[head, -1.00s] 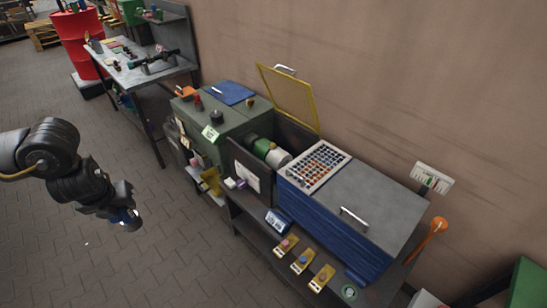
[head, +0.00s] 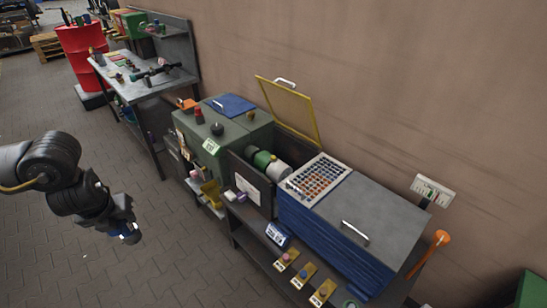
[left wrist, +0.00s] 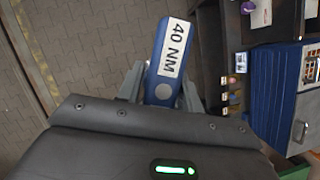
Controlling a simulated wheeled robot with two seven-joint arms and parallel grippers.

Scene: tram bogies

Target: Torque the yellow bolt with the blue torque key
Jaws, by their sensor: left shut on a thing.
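My left gripper (head: 126,233) hangs over the paved floor at the left of the head view. It is shut on the blue torque key (left wrist: 164,60), which carries a white "40 NM" label in the left wrist view. Only a small blue part of the key shows beyond the jaws in the head view. A small yellow spot shows by the green and pale cylinder in the open bin, but I cannot tell whether it is the yellow bolt. My right gripper is not in view.
A green cabinet (head: 222,150) and a blue chest with a grey lid (head: 375,215) stand along the wall. A yellow mesh lid (head: 289,108) is raised behind them. Yellow plates with coloured knobs (head: 303,276) sit on the low shelf. The floor around my left arm is clear.

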